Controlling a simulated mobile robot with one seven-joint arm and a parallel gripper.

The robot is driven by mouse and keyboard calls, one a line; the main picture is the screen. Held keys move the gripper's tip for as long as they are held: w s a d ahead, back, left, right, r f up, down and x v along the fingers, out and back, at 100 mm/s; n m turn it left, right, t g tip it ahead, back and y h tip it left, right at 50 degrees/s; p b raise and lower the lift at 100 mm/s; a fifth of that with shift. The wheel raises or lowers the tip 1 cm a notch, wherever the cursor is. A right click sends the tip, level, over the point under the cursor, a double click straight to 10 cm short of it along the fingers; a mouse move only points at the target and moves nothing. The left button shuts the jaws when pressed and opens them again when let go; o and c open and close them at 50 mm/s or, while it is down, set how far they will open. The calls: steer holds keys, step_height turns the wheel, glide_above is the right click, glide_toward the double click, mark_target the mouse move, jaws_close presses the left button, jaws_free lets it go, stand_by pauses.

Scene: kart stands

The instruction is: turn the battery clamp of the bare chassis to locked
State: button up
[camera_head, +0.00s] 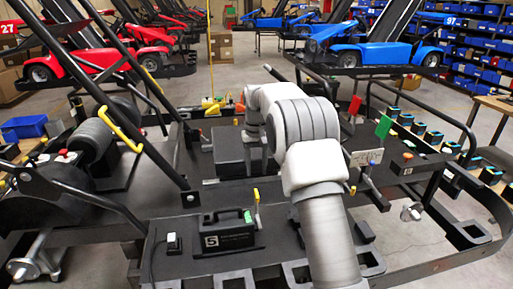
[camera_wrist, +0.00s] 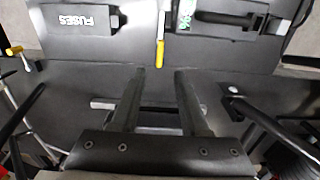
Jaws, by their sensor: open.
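In the wrist view, a yellow-handled lever (camera_wrist: 160,52), which looks like the battery clamp, lies between the FUSES box and a black case with a green label (camera_wrist: 187,12). Its handle points down the picture toward my gripper (camera_wrist: 160,72). My gripper is open and empty, its two dark fingers just short of the handle and spread to either side of its line. In the head view a yellow lever (camera_head: 256,194) stands upright beside a black battery-like case (camera_head: 228,236) with a green tag; I cannot tell for sure that it is the same lever.
The FUSES box (camera_wrist: 85,22) is close on the left, and another yellow handle (camera_wrist: 14,50) lies farther left. Dark chassis tubes (camera_wrist: 270,120) cross at the right.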

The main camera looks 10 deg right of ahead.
step_height(320, 180, up, 8)
stand_by(0.5)
steer(key=s+r+t, duration=0.2)
steer(key=s+r, duration=0.4)
steer(key=s, duration=0.4)
steer(key=s+r+t, duration=0.1)
steer(key=s+r, duration=0.5)
steer(key=s, duration=0.3)
steer(key=s+f+t, duration=0.1)
steer(key=s+f, duration=0.2)
steer(key=s, duration=0.7)
steer(key=s+f+t, duration=0.1)
steer(key=s+f, duration=0.2)
steer(key=s, duration=0.7)
steer(key=shift+f+t, duration=0.25)
steer(key=shift+t, duration=0.05)
